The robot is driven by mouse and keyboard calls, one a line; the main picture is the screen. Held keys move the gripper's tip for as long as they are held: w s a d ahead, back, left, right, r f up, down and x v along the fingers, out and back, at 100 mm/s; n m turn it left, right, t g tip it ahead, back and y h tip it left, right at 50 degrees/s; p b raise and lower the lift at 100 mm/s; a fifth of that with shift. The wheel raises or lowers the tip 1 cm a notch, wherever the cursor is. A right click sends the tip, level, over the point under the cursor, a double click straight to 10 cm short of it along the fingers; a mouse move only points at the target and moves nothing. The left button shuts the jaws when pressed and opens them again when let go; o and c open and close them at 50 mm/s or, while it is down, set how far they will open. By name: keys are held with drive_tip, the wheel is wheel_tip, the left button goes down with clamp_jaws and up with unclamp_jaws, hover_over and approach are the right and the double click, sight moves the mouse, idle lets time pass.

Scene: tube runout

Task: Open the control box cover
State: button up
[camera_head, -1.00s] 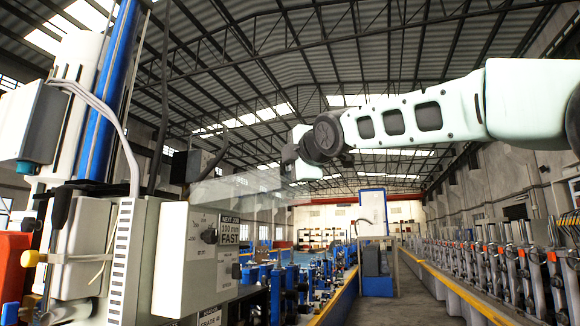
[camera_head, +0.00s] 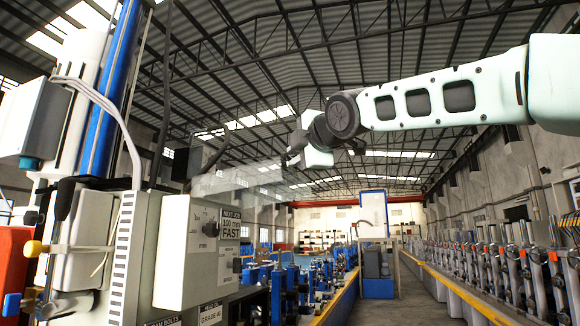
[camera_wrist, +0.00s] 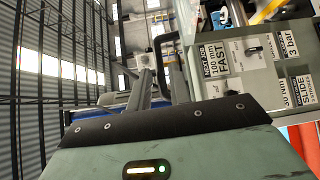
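The control box (camera_head: 187,260) is a grey-white cabinet at the left in the head view. Its panel, with a dark knob (camera_head: 211,229) and a "100 mm FAST" label, also shows at the upper right of the wrist view (camera_wrist: 255,75). A clear cover (camera_head: 235,180) stands out from the box's top edge toward the right, raised off the panel. My gripper (camera_head: 290,158) is just beyond and above the cover's far end; contact between them is unclear. In the wrist view its dark fingers (camera_wrist: 160,88) point away from the camera, and their gap is hard to read.
A black cable (camera_head: 213,148) arches above the box. A blue column (camera_head: 108,90) and grey housings stand at the left. Rows of machine stands (camera_head: 515,268) line the right, beside a clear aisle (camera_head: 402,285). The air around my arm looks free.

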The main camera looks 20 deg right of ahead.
drive_tip(key=s+d+b, duration=0.2)
drive_tip(key=s+b, duration=0.3)
drive_tip(key=s, duration=0.8)
drive_tip(key=shift+s+r, duration=0.25)
drive_tip(key=shift+r, duration=0.05)
drive_tip(key=a+f+m+g+b, duration=0.15)
drive_tip(key=a+f+g, duration=0.35)
drive_tip(key=f, duration=1.2)
drive_tip(key=a+f+m+g, duration=0.3)
drive_tip(key=a+f, duration=0.4)
drive_tip(key=f, duration=1.1)
drive_tip(key=s+d+f+m+g, duration=0.1)
drive_tip(key=s+f+m+g, duration=0.1)
drive_tip(key=s+f, duration=0.5)
drive_tip(key=s+d+f+m+g+h+b, duration=0.1)
drive_tip(key=s+f+m+g, duration=0.2)
drive_tip(key=s+f, duration=0.5)
drive_tip(key=s+d+f+m+g+h+b, duration=0.1)
drive_tip(key=s+f, duration=0.6)
drive_tip(key=f, duration=0.9)
drive_tip(key=d+m+g, duration=0.1)
drive_tip(key=m+g, duration=0.1)
drive_tip(key=g, duration=0.1)
drive_tip(key=shift+s, duration=0.25)
